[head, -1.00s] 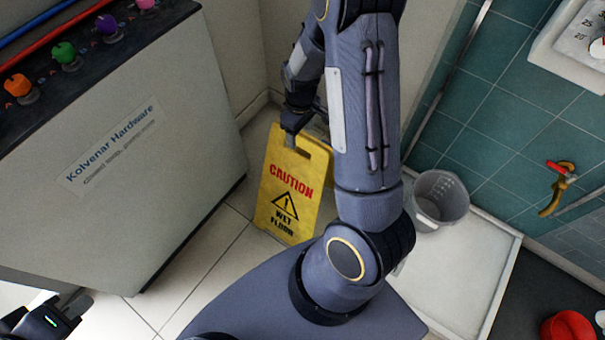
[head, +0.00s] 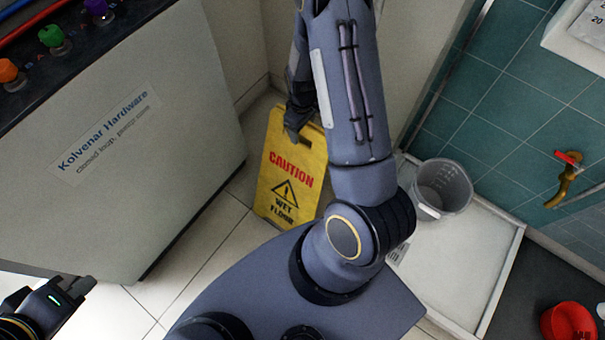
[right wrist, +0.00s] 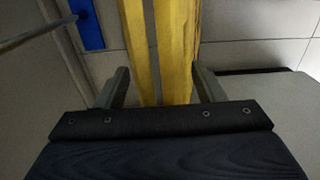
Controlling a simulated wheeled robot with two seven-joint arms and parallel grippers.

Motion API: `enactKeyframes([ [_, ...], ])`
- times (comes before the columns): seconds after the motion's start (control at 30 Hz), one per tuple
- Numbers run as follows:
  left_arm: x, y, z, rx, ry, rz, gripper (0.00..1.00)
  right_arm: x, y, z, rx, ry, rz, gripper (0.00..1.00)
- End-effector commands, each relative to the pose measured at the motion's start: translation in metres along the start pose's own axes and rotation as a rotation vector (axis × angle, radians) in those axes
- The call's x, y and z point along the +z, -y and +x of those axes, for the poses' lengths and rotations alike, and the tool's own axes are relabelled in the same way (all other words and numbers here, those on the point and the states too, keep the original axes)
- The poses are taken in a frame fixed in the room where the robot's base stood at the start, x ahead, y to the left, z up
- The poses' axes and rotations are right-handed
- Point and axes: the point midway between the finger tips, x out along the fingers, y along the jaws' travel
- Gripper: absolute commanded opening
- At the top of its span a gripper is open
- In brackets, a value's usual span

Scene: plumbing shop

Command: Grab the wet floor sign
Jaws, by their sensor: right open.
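The yellow wet floor sign (head: 289,180), with red and black lettering, stands on the tiled floor between the grey cabinet and the wall. My right gripper (head: 295,128) is at its top edge, partly hidden by my own arm. In the right wrist view, the sign (right wrist: 172,45) runs between the two spread fingers (right wrist: 161,85), with gaps visible on both sides. My right gripper is open around the sign's top, not closed on it. My left gripper (head: 78,300) is at the lower left, away from the sign; its jaw opening is unclear.
The grey cabinet (head: 150,180) with coloured knobs stands close left of the sign. A grey bucket (head: 441,188) stands in the white shower tray (head: 465,275) to the right. A red round object (head: 567,322) is at the lower right. Tiled floor (head: 205,255) is clear before the cabinet.

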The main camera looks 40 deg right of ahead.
Motion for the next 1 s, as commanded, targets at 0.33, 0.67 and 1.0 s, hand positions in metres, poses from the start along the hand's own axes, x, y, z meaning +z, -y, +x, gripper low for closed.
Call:
enactKeyframes([
  [0.33, 0.0, 0.0, -0.0001, 0.0, 0.0, 0.0, 0.0, 0.0, -0.0001, -0.0005, 0.0, 0.0, 0.0, 0.26],
  [0.67, -0.0001, 0.0, -0.0001, 0.0, 0.0, 0.0, 0.0, 0.0001, -0.0001, -0.0005, 0.0, 0.0, 0.0, 0.0],
  [1.0, -0.0003, -0.0003, -0.0006, 0.0, 0.0, 0.0, 0.0, -0.0006, -0.0005, -0.0026, 0.001, -0.002, 0.0, 0.0],
])
